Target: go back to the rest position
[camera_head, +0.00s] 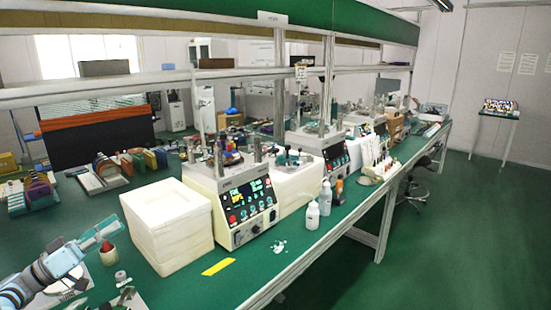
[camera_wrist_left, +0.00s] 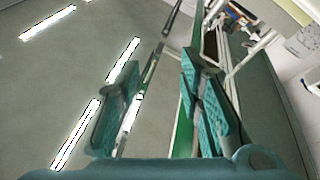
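My left gripper (camera_head: 108,232) is at the lower left of the head view, raised in front of the green bench. In the left wrist view its two teal fingers (camera_wrist_left: 160,95) stand apart with nothing between them. Behind them are the ceiling and its bright lamp strips, with the shelf rack at the right. My right gripper is not in view.
A stack of white foam blocks (camera_head: 167,228) stands right of my left gripper on the green bench. Beside it is a lapping machine (camera_head: 246,210) with a lit panel. White bottles (camera_head: 312,215) stand near the front edge. Floor (camera_head: 480,240) at right is clear.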

